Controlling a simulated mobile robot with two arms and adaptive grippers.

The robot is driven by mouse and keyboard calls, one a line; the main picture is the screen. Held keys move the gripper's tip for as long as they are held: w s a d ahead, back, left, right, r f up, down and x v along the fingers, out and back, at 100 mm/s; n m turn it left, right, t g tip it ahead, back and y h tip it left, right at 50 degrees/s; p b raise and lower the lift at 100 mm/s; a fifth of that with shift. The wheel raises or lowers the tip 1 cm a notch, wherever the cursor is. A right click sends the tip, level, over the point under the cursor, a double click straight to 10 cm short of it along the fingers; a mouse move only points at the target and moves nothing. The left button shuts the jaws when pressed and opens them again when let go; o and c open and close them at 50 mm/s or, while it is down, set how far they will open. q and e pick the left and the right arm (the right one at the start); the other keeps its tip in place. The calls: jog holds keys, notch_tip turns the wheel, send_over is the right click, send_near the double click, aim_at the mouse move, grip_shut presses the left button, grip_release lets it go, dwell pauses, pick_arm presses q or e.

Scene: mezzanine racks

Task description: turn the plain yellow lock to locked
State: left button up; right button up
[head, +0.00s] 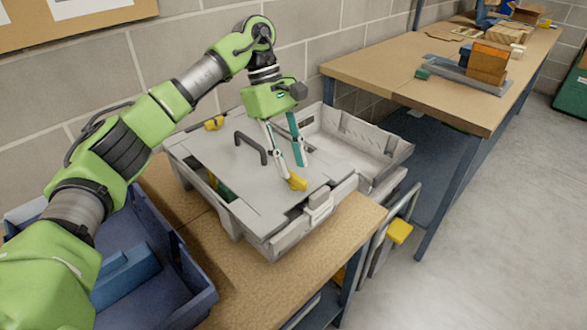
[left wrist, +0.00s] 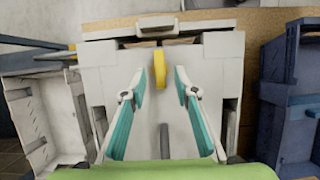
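A grey case (head: 205,160) with a flat lid lies on a wooden worktop. One yellow lock (head: 298,183) is at the lid's near edge; it also shows in the left wrist view (left wrist: 160,70) as a narrow upright shape. A second yellow lock (head: 214,123) is at the lid's far left edge. I cannot tell from markings which is the plain one. My left gripper (head: 294,170) points down over the near lock, fingers spread. In the left wrist view the lock stands between the open fingertips (left wrist: 155,78), with a gap on each side. My right gripper is not in view.
A dark lid handle (head: 250,147) stands just left of the fingers. An open grey bin (head: 350,145) adjoins the case. A blue bin (head: 180,265) holds a blue block at lower left. A long workbench (head: 400,78) stands behind right.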

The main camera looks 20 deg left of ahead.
pick_arm(q)
jog(key=v, duration=0.9)
jog(key=shift+r, duration=0.2)
